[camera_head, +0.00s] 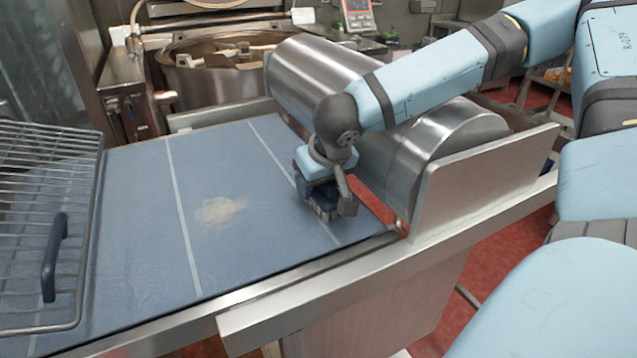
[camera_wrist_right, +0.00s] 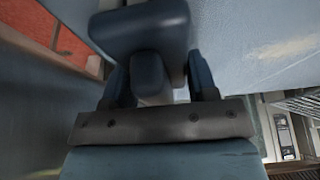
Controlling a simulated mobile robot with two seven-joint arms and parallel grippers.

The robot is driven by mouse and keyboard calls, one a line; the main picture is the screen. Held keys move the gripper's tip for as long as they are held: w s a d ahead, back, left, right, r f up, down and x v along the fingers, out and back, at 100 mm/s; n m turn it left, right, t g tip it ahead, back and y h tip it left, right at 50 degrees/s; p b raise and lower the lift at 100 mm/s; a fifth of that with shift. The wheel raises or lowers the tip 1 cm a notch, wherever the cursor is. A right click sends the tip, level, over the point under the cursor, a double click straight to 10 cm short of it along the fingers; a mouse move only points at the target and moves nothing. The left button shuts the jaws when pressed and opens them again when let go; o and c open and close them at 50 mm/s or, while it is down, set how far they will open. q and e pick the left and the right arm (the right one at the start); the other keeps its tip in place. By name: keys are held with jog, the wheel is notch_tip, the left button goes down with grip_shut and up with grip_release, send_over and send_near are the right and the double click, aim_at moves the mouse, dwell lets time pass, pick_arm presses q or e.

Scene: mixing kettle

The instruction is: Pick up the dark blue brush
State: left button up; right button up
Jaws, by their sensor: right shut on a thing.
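The dark blue brush (camera_wrist_right: 142,30) fills the upper middle of the right wrist view, its block-like handle (camera_wrist_right: 150,78) between the two fingers. My right gripper (camera_head: 326,204) is shut on it, low at the right end of the blue belt. In the head view the brush is mostly hidden by the gripper and merges with its dark fingers. I cannot tell whether the brush touches the belt. My left gripper is in neither view.
A pale powdery patch (camera_head: 220,211) lies on the blue belt (camera_head: 140,185). A wire rack (camera_head: 45,215) with a dark handle stands at left. Metal rollers (camera_head: 450,145) and a side plate (camera_head: 490,180) are close right of the gripper. A mixing kettle (camera_head: 205,85) stands behind.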

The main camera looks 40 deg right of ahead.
notch_tip(320, 180, up, 28)
jog(key=p, duration=0.2)
jog(key=o, duration=0.4)
jog(key=shift+c, duration=1.3)
jog(key=shift+f, duration=0.1)
